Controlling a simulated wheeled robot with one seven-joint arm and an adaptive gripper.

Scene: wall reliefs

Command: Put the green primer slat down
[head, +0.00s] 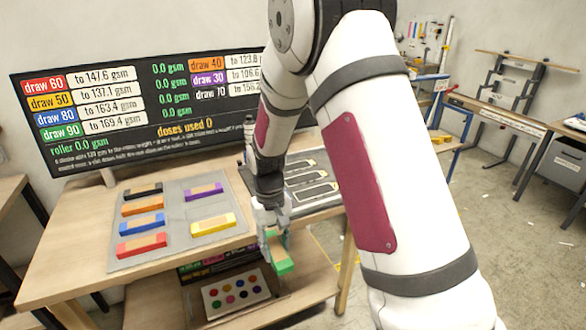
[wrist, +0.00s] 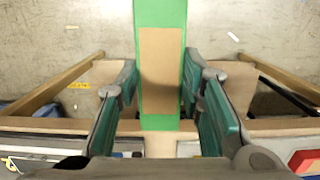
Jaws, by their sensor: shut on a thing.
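The green primer slat (head: 281,262) has a tan middle panel and hangs tilted below my gripper (head: 272,222), off the table's front edge in the head view. In the wrist view the slat (wrist: 162,60) runs from the top edge down between my gripper's fingers (wrist: 161,100), which are shut on its sides. Floor shows around the slat there. On the table (head: 62,268), a grey mat (head: 178,226) carries black (head: 145,190), orange (head: 143,208), blue (head: 142,225), red (head: 142,246), purple (head: 203,192) and yellow (head: 213,225) slats, apart from my gripper.
A display board (head: 120,110) stands behind. A card of coloured dots (head: 236,295) sits on the lower shelf (head: 160,310). Open floor lies to the right.

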